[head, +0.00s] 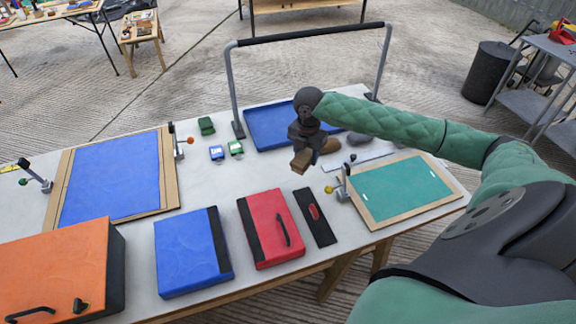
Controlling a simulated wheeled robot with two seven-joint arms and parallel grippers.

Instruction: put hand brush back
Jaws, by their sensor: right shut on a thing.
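My right gripper (306,142) hangs over the far right-middle of the table, pointing down. It is shut on a brown thing, which appears to be the hand brush (300,162). Its brown end sticks out toward the near side below the fingers. Another brown part shows to the right of the fingers; the gripper hides the join and I cannot make out bristles. The blue tray (262,133) lies just behind and left of the gripper, under a grey frame with a black top bar (310,34). My left gripper is not in view.
The table (205,180) holds a blue panel (110,180), green panel (398,187), orange case (55,270), blue case (188,252), red case (262,225) and black strip (315,217). Small green and blue boxes (217,153) stand left. A grey lump (357,139) lies right of the gripper.

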